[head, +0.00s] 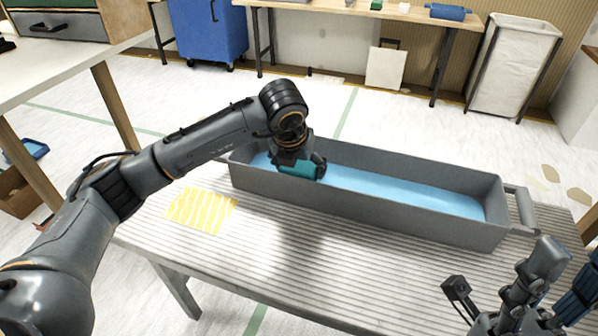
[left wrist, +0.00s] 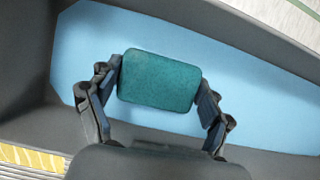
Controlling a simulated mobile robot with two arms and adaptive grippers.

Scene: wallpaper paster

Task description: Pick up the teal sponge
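The teal sponge (head: 297,169) is at the left end of a long grey trough (head: 370,208) with a light blue inside. My left gripper (head: 298,162) reaches down into the trough over the sponge. In the left wrist view the sponge (left wrist: 160,80) sits between the two fingers, which touch its left and right edges. Whether its underside is clear of the trough floor cannot be told. My right gripper (head: 500,272) is at the lower right, its fingers spread apart and empty, away from the trough.
The trough stands on a ribbed grey table (head: 300,245), its walls close around my left gripper. A yellow patterned sheet (head: 202,209) lies flat to the left. A handle (head: 525,208) sticks out at the trough's right end. The table's front strip is clear.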

